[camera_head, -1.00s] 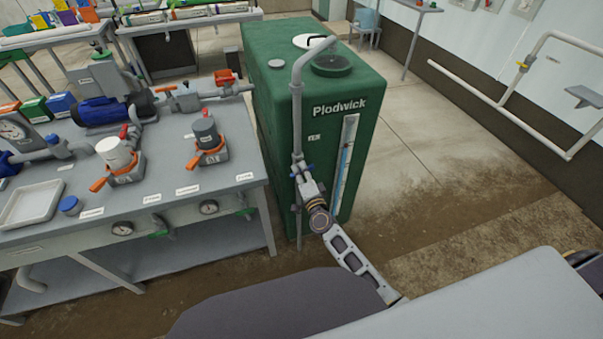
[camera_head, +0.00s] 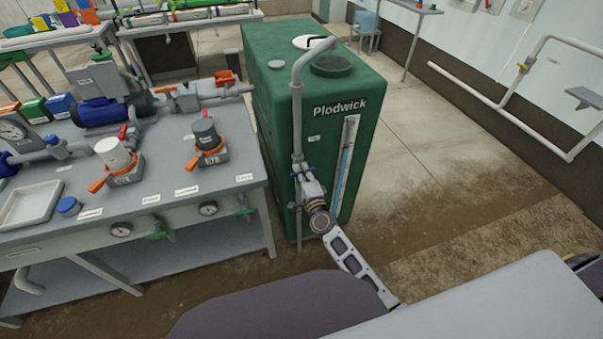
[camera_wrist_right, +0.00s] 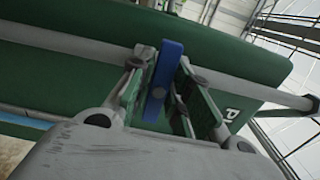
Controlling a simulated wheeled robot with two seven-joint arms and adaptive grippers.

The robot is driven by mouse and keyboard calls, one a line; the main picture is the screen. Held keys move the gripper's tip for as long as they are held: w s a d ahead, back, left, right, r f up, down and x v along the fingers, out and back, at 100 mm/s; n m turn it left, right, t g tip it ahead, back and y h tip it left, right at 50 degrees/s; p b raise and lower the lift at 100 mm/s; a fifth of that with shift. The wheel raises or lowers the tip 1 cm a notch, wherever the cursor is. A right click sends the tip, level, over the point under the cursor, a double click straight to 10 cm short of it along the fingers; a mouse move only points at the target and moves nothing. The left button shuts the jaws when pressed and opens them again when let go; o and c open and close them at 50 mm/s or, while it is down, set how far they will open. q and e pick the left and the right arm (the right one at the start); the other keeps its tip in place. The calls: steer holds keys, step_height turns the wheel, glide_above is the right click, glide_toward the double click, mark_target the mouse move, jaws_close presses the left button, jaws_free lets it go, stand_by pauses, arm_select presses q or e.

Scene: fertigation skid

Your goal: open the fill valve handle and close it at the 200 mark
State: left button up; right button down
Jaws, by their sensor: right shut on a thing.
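The green tank (camera_head: 275,110) stands in the middle, with a grey fill pipe (camera_head: 297,120) running down its front. A sight gauge (camera_head: 345,165) with a blue column is on the tank's front face; its marks are too small to read. My right gripper (camera_head: 305,177) is at the pipe, low on the tank. In the right wrist view, the blue valve handle (camera_wrist_right: 163,80) is between the fingers of my right gripper (camera_wrist_right: 160,95), which is shut on it. The handle stands across the pipe (camera_wrist_right: 70,42) in that view. My left gripper is not in view.
A grey bench (camera_head: 225,192) with a white-capped filter (camera_head: 115,155), a dark-capped filter (camera_head: 207,135), a blue pump (camera_head: 100,110) and a white tray (camera_head: 30,206) stands at left. Wall piping (camera_head: 490,100) runs at right. The floor right of the tank is clear.

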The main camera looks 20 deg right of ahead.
steer(key=c, duration=1.7)
jaws_free()
steer(key=shift+c, duration=0.2)
steer(key=o, duration=0.4)
steer(key=shift+c, duration=0.2)
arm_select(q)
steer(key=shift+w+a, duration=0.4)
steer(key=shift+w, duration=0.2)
arm_select(e)
steer(key=shift+s, duration=0.1)
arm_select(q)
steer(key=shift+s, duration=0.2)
arm_select(e)
steer(key=s, duration=1.1)
steer(key=shift+s+d, duration=0.25)
steer(key=shift+s, duration=0.15)
steer(key=shift+f, duration=0.1)
